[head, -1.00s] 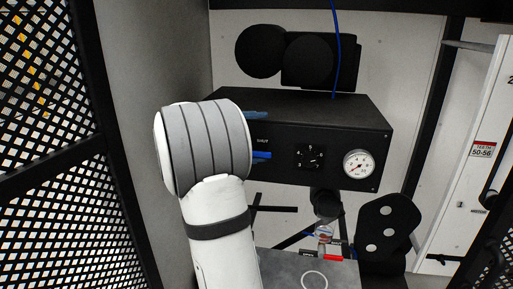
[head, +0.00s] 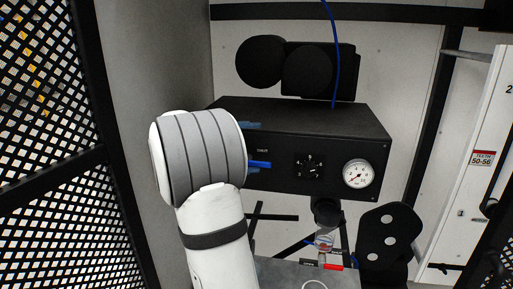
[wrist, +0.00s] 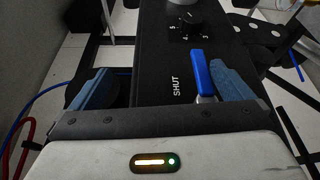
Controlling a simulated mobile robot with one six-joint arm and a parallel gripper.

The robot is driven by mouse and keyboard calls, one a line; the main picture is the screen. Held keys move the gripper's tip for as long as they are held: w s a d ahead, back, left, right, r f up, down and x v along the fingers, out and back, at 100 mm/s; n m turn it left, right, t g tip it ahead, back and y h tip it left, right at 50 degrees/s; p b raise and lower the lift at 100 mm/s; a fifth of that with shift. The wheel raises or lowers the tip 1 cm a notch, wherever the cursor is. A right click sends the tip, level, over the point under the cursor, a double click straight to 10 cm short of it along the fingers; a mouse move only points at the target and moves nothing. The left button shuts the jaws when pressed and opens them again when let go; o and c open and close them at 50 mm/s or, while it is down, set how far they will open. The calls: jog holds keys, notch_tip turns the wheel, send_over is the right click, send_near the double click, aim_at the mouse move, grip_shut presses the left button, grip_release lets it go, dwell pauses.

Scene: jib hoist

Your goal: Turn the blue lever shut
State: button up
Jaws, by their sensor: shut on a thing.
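The blue lever (head: 260,164) sticks out to the right from behind my wrist on the front of the black box, just under the SHUT label. In the wrist view the lever (wrist: 203,73) lies beside the white SHUT lettering and points toward the dial. My gripper (wrist: 160,70) is shut on the lever, which lies close along the inner side of the right blue-grey finger. The left finger stands well away at the box's edge, and I see no contact there. In the head view my wrist hides most of the gripper; one fingertip shows above the lever.
The black box (head: 318,118) carries a numbered dial (head: 309,167) and a round white gauge (head: 357,174) right of the lever. A perforated screen (head: 50,120) stands close on the left. A blue cable (head: 334,60) hangs above. A red-handled fitting (head: 332,267) sits below.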

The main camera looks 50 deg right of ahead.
jog(key=shift+w+a+r, duration=0.3)
jog(key=shift+w+a, duration=0.05)
jog(key=shift+a, duration=0.15)
jog(key=shift+w+a+r, duration=0.25)
jog(key=shift+w+a, duration=0.05)
jog(key=shift+a, duration=0.15)
jog(key=shift+w+a, duration=0.35)
jog(key=shift+a, duration=0.5)
jog(key=c, duration=1)
jog(key=shift+w+a+f, duration=0.25)
jog(key=shift+w+a, duration=0.35)
jog(key=shift+a, duration=0.2)
jog(key=shift+p, duration=0.3)
